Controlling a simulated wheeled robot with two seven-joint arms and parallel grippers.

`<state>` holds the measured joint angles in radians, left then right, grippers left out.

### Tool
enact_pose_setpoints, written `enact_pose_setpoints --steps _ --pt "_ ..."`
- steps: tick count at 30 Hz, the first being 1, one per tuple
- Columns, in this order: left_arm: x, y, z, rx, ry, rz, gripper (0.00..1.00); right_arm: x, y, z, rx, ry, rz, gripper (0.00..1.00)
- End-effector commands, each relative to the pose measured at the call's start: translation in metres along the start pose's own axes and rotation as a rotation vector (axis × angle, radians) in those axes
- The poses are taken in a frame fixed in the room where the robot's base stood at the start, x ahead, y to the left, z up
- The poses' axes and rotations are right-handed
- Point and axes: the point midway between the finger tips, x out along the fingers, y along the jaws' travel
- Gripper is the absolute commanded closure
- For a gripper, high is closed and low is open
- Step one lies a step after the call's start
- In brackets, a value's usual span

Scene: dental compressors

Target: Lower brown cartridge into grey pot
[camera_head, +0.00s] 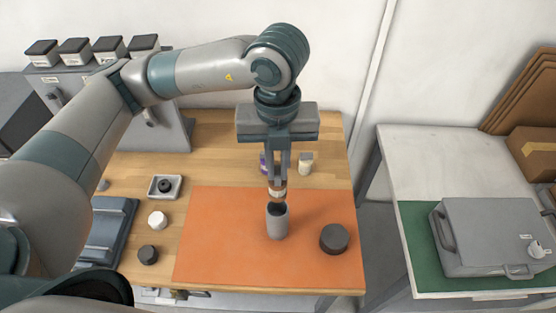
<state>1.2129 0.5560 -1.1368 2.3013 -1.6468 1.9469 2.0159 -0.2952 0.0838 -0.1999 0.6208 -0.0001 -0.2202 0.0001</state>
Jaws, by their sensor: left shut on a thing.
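My left gripper (277,186) points straight down over the orange mat (220,240). It is shut on the brown cartridge (277,193), whose pale and brown end shows just below the fingertips. The grey pot (278,226) stands upright on the mat right under it, with a dark open mouth. The cartridge is at or just above the pot's rim; I cannot tell whether its lower end is inside. My right gripper is not in the picture.
A dark round lid (334,238) lies on the mat right of the pot. A white cap (157,220), a dark cap (148,255) and a small tray (165,186) sit to the left. Small bottles (305,163) stand behind. A grey case (490,237) rests on the right table.

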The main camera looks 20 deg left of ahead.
Motion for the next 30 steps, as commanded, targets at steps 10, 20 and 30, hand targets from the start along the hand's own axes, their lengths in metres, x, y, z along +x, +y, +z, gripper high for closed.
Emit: enact_pose_setpoints --steps 10,20,30 --pt "0.007 0.0 0.0 -0.002 0.0 0.0 1.0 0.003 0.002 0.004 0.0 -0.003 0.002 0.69" --pt "0.029 0.0 0.0 -0.003 0.0 0.001 1.0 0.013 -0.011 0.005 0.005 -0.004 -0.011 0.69" --pt "0.046 0.0 0.0 -0.003 0.0 0.0 1.0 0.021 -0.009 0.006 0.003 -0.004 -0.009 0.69"
